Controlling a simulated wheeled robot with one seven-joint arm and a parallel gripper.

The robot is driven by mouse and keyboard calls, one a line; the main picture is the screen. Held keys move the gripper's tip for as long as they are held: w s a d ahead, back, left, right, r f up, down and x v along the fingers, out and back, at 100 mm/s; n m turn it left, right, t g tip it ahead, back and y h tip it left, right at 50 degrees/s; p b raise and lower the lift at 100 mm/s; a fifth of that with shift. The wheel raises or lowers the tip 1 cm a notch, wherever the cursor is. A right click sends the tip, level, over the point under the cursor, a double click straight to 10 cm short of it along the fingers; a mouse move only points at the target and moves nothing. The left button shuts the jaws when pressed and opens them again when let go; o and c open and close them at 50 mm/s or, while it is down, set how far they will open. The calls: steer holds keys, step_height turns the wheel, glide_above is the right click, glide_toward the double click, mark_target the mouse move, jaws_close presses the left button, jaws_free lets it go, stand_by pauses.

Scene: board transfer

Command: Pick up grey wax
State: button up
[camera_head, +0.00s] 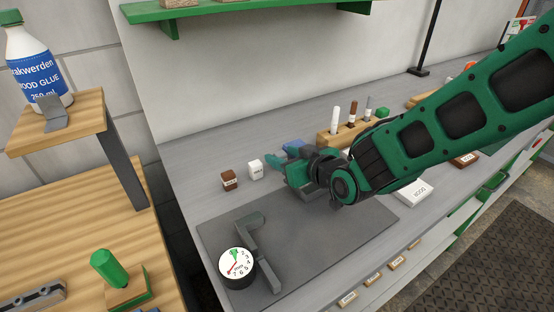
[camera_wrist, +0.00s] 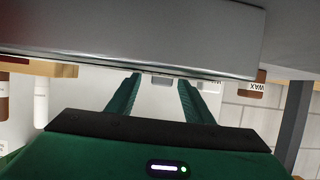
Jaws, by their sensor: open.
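A small pale block (camera_head: 255,169), white to light grey with dark marks on its face, stands on the grey bench just past my fingertips in the head view. In the wrist view a light grey block (camera_wrist: 162,80) shows between the fingertips, apparently the same one. A brown block (camera_head: 229,180) stands to its left; in the wrist view the brown block (camera_wrist: 251,91) reads WAX. My gripper (camera_head: 278,172) is open and low over the bench, pointing at the pale block. The fingers (camera_wrist: 160,90) are apart and hold nothing. Contact cannot be told.
A wooden rack (camera_head: 340,136) with upright sticks stands farther back. A dark mat (camera_head: 330,235) holds a grey tool (camera_head: 250,236) and a round dial (camera_head: 236,264) in front. A white box (camera_head: 413,192) lies to the right.

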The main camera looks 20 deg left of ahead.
mark_target(282, 155)
steer(key=shift+w+a+f, duration=0.3)
steer(key=shift+w+a, duration=0.1)
steer(key=shift+a, duration=0.1)
steer(key=shift+c, duration=0.6)
steer(key=c, duration=1)
steer(key=shift+r, duration=0.1)
steer(key=shift+r, duration=0.5)
steer(key=r, duration=0.3)
steer(key=shift+s+d+r, duration=0.2)
steer(key=shift+s+r, duration=0.15)
steer(key=shift+s, duration=0.05)
steer(key=s+d+r, duration=0.4)
steer(key=s+r, duration=0.2)
steer(key=s, duration=0.3)
steer(key=shift+s+d+r, duration=0.15)
steer(key=shift+s+d, duration=0.2)
